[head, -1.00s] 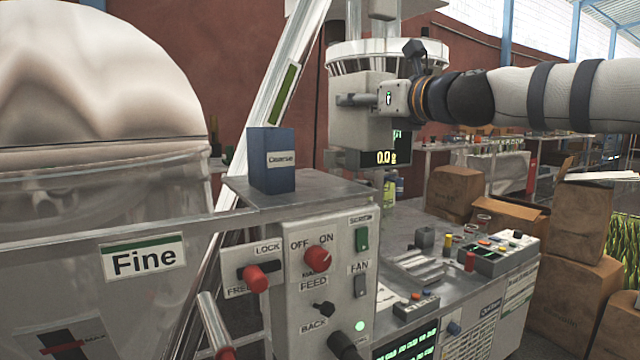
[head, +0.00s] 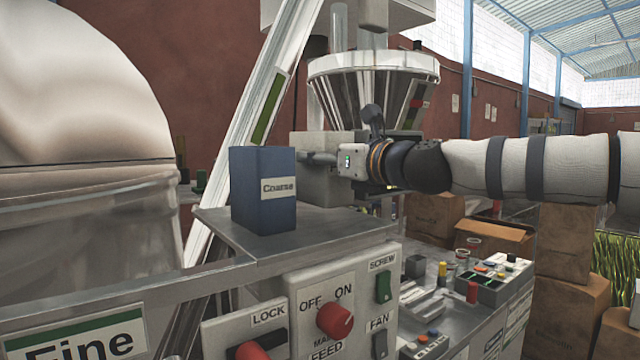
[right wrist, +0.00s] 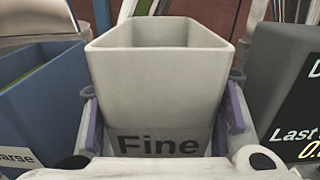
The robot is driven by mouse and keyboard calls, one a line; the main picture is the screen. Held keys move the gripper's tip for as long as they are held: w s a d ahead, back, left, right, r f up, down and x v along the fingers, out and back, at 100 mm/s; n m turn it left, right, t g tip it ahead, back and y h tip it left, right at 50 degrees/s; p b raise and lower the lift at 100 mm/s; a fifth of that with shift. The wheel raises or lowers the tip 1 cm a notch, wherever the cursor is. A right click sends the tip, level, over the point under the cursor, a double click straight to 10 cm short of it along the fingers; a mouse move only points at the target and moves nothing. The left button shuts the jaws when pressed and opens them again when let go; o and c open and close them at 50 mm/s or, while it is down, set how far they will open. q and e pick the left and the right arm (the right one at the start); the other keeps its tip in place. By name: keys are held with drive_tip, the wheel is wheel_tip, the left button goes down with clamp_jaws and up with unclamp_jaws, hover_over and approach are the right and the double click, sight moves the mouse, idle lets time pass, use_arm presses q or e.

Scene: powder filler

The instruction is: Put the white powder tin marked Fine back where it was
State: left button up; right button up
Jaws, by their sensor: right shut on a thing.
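The white powder tin marked Fine (right wrist: 160,75) fills the middle of the right wrist view, open side up, with its label facing me. My right gripper (right wrist: 162,118) is shut on it, one purple-edged finger against each side. In the head view the right gripper (head: 325,158) reaches in from the right, behind and right of the blue tin marked Coarse (head: 263,192). A pale grey box-like shape (head: 328,187) at its fingers appears to be the tin, partly hidden by the gripper. The Coarse tin stands on a metal shelf (head: 300,236). My left gripper is not in view.
In the right wrist view the blue tin (right wrist: 40,95) is close on the left and a dark display box (right wrist: 290,95) close on the right. The shelf's right part looks bare. A control panel (head: 335,300) is below.

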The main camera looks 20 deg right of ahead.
wheel_tip(320, 180, down, 3)
drive_tip(key=shift+r, duration=0.1)
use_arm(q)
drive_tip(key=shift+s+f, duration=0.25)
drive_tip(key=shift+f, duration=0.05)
use_arm(e)
drive_tip(key=o, duration=1.5)
drive_tip(key=shift+o, duration=0.2)
drive_tip(key=shift+r, duration=0.1)
drive_tip(key=shift+s+d, duration=0.1)
drive_tip(key=shift+s, duration=0.2)
drive_tip(key=v, duration=0.3)
drive_tip(key=p+v, duration=0.1)
drive_tip(key=v, duration=0.6)
drive_tip(key=shift+s+d+r+p, duration=0.15)
drive_tip(key=shift+s+r+p, duration=0.05)
drive_tip(key=shift+r+p, duration=0.1)
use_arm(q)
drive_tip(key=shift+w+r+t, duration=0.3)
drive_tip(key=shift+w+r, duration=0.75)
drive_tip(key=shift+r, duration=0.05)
use_arm(e)
drive_tip(key=shift+s+d+f, duration=0.1)
drive_tip(key=shift+s+f, duration=0.2)
drive_tip(key=shift+s, duration=0.1)
